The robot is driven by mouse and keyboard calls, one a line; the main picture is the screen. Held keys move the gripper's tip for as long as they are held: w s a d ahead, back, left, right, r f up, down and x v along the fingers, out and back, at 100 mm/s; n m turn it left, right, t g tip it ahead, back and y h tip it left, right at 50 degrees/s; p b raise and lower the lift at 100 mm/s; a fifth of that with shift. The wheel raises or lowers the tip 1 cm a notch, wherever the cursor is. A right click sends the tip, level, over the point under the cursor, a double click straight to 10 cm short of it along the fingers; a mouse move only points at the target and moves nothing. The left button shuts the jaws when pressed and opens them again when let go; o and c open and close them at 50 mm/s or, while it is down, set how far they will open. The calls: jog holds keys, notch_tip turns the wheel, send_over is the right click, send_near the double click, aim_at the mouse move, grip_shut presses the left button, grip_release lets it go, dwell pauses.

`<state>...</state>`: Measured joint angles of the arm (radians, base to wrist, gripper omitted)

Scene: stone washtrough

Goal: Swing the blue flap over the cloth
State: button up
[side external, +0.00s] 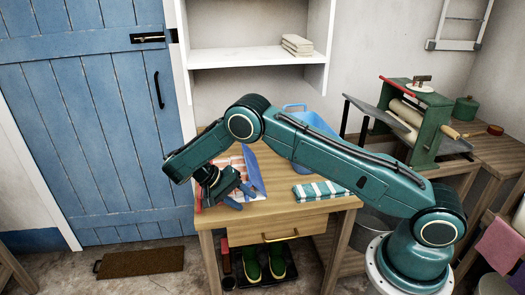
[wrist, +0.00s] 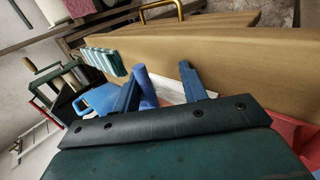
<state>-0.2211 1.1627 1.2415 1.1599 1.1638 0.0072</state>
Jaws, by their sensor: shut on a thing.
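The blue flap (side external: 253,170) stands tilted up on the wooden table, at the right side of the cloth (side external: 233,161). The cloth is orange-red and white and lies partly hidden behind my arm and the flap. My gripper (side external: 240,197) is low at the front end of the flap and shut on it, though the grip itself is hard to make out. In the wrist view, a rounded blue part (wrist: 147,87) shows beside one finger, with a white surface behind it. A red panel (wrist: 290,130) shows at the lower right there; its edge shows left of my gripper in the side view.
A folded teal-and-white striped cloth (side external: 319,190) lies to the right on the table. A green mangle (side external: 430,125) stands at the right. Bare wood (side external: 290,208) is free along the table's front.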

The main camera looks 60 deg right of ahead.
jog(key=shift+s+d+r, duration=0.2)
jog(key=shift+r, duration=0.25)
jog(key=shift+s+d+r, duration=0.15)
jog(key=shift+r, duration=0.3)
jog(key=s+d+r, duration=0.3)
jog(key=shift+s+d, duration=0.15)
jog(key=shift+d, duration=0.05)
jog(key=s+d, duration=0.4)
jog(key=shift+s+d+f, duration=0.15)
jog(key=shift+s+f, duration=0.05)
jog(key=shift+s+d+f+t+y, duration=0.55)
jog(key=shift+s+d+t+y, duration=0.1)
jog(key=shift+t+y, duration=0.35)
jog(key=shift+s+d+f+t+y, duration=0.3)
jog(key=shift+f+t+y, duration=0.1)
jog(key=shift+t+y, duration=0.2)
jog(key=shift+s+d+f+t+y, duration=0.3)
jog(key=shift+f+t+y, duration=0.1)
jog(key=shift+t+y, duration=0.2)
notch_tip(320, 180, up, 14)
jog(key=w+a, duration=0.2)
jog(key=s+a+r+n+t, duration=0.3)
jog(key=s+a+r, duration=0.3)
jog(key=s+r, duration=0.2)
jog(key=shift+a+r+n+t, duration=0.3)
jog(key=shift+r+n, duration=0.3)
jog(key=shift+r, duration=0.8)
